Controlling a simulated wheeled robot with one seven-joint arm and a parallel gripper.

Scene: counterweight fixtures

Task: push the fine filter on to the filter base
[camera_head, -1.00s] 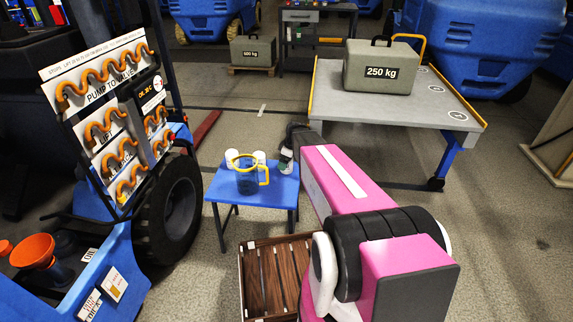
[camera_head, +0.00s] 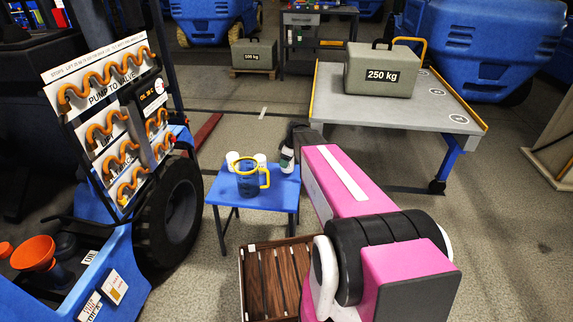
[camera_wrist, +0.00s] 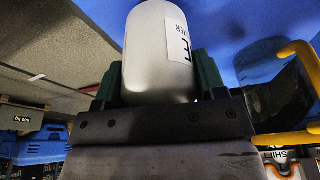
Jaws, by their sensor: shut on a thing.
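My gripper (camera_wrist: 160,85) is shut on a white cylinder with a rounded end and a partly readable label, apparently the fine filter (camera_wrist: 155,50). Its dark green fingers clasp both sides of the cylinder in the wrist view. In the head view the held white piece (camera_head: 287,157) shows small beside my pink arm, at the back right of a small blue table (camera_head: 270,188). It looks close to the table; contact cannot be told. I cannot pick out the filter base with certainty.
A blue jug with a yellow handle (camera_head: 249,181) stands on the blue table, with two white containers (camera_head: 232,159) behind it. A slatted brown crate (camera_head: 270,280) is on the floor in front. A machine with orange hoses (camera_head: 105,75) and an orange funnel (camera_head: 35,252) stands left.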

